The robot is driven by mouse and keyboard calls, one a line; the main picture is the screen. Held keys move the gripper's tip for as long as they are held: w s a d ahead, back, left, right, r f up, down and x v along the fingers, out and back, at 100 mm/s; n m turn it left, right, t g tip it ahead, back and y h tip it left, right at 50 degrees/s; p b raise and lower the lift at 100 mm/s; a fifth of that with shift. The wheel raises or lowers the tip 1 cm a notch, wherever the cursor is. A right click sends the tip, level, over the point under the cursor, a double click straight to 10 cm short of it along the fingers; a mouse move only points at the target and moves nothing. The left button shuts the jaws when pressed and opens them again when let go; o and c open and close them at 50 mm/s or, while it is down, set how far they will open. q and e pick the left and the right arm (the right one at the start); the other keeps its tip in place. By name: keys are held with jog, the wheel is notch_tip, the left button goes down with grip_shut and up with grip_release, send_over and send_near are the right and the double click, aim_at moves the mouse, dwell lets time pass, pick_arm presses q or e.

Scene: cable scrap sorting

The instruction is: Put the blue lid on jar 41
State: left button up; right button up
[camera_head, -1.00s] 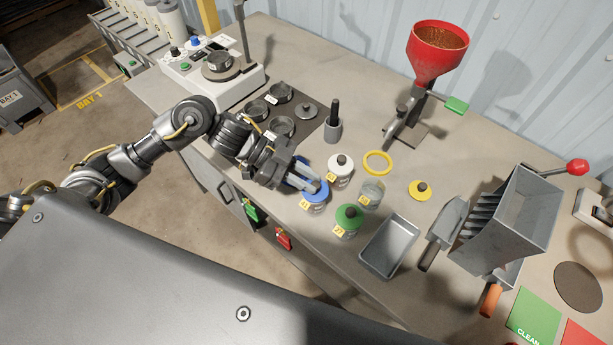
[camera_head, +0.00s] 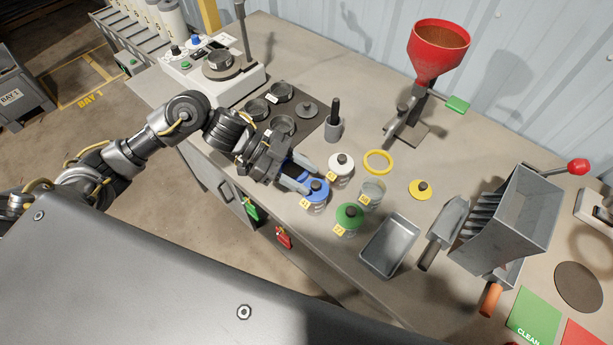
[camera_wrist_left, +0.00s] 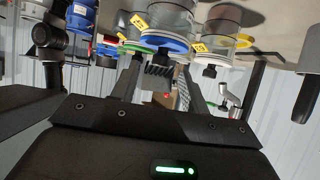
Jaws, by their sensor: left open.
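The blue lid (camera_head: 318,186) with a dark knob sits level on top of a clear jar (camera_head: 315,208) whose yellow label seems to read 41. The lid also shows in the left wrist view (camera_wrist_left: 165,42), where the scene appears upside down. My left gripper (camera_head: 306,179) is open and empty, just to the left of the lid. In the wrist view its two fingers (camera_wrist_left: 164,72) stand apart, with the lid's knob in the gap between them. My right gripper is not in view.
Jars with a white lid (camera_head: 341,161) and a green lid (camera_head: 349,214), and an uncovered jar (camera_head: 371,191), stand close by. A yellow ring (camera_head: 378,162), a yellow lid (camera_head: 420,189) and a metal tray (camera_head: 390,246) lie to the right.

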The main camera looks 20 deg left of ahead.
pick_arm(q)
jog(key=b+v, duration=0.2)
jog(key=v, duration=0.7)
jog(key=shift+a, duration=0.25)
